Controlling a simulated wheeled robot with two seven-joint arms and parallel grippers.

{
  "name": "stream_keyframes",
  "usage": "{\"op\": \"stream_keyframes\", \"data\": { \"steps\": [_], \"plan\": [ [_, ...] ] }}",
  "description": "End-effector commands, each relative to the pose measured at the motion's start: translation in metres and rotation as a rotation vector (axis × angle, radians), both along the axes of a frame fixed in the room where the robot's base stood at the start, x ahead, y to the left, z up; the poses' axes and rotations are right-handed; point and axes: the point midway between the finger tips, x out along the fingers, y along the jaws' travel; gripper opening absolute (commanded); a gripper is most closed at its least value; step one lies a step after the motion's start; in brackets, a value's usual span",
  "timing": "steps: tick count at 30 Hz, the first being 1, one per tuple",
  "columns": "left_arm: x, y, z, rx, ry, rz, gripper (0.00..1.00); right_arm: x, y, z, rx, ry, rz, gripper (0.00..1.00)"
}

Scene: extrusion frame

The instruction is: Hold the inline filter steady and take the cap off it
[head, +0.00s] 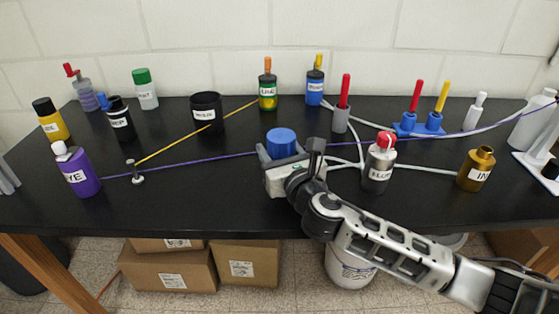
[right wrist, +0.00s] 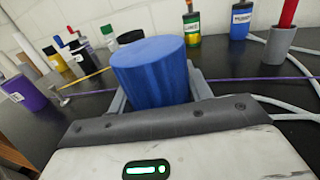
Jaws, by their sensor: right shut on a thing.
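A blue cylinder (head: 281,142) with a flat top stands upright between the fingers of my right gripper (head: 282,155), over the middle of the black table. It also shows in the right wrist view (right wrist: 152,72), with a grey finger on each side. My right gripper is shut on it. I cannot tell whether this blue piece is the inline filter, its cap or both together. Its lower part is hidden by the gripper body. My left gripper is not in view.
A purple cord (head: 220,160) passes behind my right gripper, and a yellow cord (head: 160,150) runs to a small post (head: 137,178). White tubes, a silver bottle (head: 378,172) and a gold bottle (head: 476,172) stand to the right. The front left of the table (head: 215,205) is clear.

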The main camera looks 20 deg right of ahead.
Motion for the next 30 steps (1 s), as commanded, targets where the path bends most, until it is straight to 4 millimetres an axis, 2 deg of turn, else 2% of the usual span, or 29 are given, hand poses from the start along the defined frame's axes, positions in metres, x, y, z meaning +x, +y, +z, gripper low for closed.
{"op": "stream_keyframes", "data": {
  "steps": [5,11,14,22,27,30],
  "plan": [
    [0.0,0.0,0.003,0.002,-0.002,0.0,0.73,0.0,0.0,0.011,-0.001,-0.005,0.001,0.11],
    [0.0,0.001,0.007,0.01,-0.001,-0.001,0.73,0.0,0.0,0.033,0.0,-0.007,0.001,0.11],
    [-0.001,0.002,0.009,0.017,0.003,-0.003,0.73,-0.008,0.003,0.044,0.001,-0.005,0.003,0.11],
    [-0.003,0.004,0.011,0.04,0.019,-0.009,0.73,-0.05,0.015,0.096,0.002,-0.007,0.005,0.11],
    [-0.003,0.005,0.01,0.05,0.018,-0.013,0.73,-0.091,0.026,0.111,0.003,-0.002,0.005,0.11],
    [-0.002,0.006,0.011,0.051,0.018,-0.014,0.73,-0.109,0.031,0.119,0.004,-0.003,0.004,0.11]
  ]
}}
